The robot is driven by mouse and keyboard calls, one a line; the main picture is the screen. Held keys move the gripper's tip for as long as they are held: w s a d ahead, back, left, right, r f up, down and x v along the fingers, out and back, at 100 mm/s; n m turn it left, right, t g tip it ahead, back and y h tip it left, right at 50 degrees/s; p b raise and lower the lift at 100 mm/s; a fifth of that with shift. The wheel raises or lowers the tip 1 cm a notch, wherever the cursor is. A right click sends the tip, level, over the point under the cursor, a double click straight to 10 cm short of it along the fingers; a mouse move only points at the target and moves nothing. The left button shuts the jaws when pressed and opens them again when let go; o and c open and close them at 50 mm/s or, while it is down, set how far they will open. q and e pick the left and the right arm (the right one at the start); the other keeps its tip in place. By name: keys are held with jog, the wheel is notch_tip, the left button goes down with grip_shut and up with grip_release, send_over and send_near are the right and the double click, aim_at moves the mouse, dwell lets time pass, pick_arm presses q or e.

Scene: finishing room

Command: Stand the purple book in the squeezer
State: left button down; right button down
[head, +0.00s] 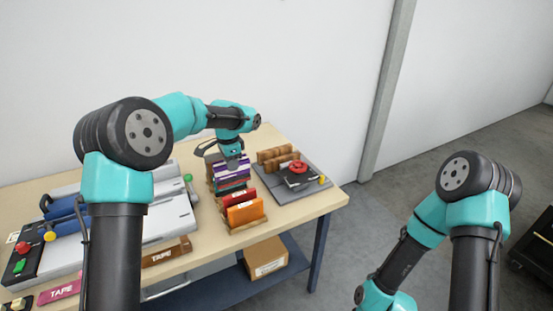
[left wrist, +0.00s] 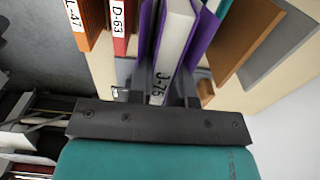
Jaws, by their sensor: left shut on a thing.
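The purple book (head: 232,169) stands among other books in a wooden rack (head: 248,224) on the table. In the left wrist view the purple book (left wrist: 206,32) shows purple covers, white pages and a label reading J-75. My left gripper (head: 232,158) comes down from above and is shut on this book; its fingers (left wrist: 162,88) lie on either side of it in the wrist view. The squeezer (head: 313,188), a grey base with wooden jaws and a red knob on a dark block, stands right of the rack. My right gripper is out of view; only its arm shows.
Orange (head: 245,212) and red (head: 232,197) books stand in the front of the rack. A large grey machine (head: 165,219) with blue parts fills the table's left. A cardboard box (head: 265,258) sits on the shelf below.

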pick_arm(q)
jog(key=shift+s+r+n, duration=0.4)
jog(key=shift+s+r, duration=0.05)
jog(key=shift+s, duration=0.05)
jog(key=s+r+n, duration=0.7)
jog(key=s+n, duration=0.4)
jog(key=s, duration=0.1)
jog(key=shift+s+a, duration=0.3)
jog(key=shift+s, duration=0.1)
